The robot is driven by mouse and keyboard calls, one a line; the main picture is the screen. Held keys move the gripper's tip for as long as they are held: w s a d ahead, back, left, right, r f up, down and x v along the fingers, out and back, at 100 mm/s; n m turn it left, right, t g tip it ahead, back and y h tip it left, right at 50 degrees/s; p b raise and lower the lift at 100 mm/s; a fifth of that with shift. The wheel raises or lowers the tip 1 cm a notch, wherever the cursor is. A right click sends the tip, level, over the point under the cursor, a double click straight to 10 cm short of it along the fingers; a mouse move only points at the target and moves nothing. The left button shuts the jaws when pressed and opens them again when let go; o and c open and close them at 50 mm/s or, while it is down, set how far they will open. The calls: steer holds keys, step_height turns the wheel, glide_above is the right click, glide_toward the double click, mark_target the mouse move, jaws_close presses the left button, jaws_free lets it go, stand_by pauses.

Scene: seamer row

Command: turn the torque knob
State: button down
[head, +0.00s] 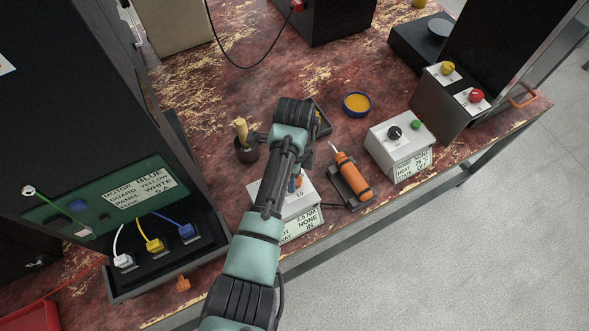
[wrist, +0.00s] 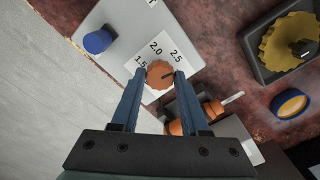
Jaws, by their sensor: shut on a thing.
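The torque knob (wrist: 158,75) is a small orange, ridged knob on a pale control box (wrist: 122,25). A white scale around it reads 1.5, 2.0 and 2.5, and a dark mark shows on the knob's right side. My gripper (wrist: 160,73) is shut on the knob, with one blue finger on each side of it. A blue button (wrist: 97,41) is on the same box, to the left. In the head view the control box (head: 298,207) stands near the table's front edge, with a printed label on its front. My arm hides most of its top there.
An orange driver (head: 352,178) lies in a dark cradle just right of the box. Further right are a white box with a black knob (head: 394,132) and a blue-rimmed dish (head: 357,103). A dark pot (head: 246,152) stands behind. A cabinet with plugged cables (head: 155,244) is at left.

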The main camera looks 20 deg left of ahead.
steer(key=n+p, duration=0.2)
steer(key=n, duration=0.4)
steer(key=shift+r+n+p, duration=0.1)
steer(key=shift+n+p, duration=0.2)
steer(key=shift+p, duration=0.05)
steer(key=n+p, duration=0.1)
steer(key=n, duration=0.5)
steer(key=shift+p, duration=0.3)
steer(key=n+p, duration=0.1)
steer(key=n, duration=0.5)
steer(key=shift+n, duration=0.3)
steer(key=n, duration=0.6)
steer(key=shift+n, duration=0.4)
steer(key=shift+c, duration=2.1)
jaws_free()
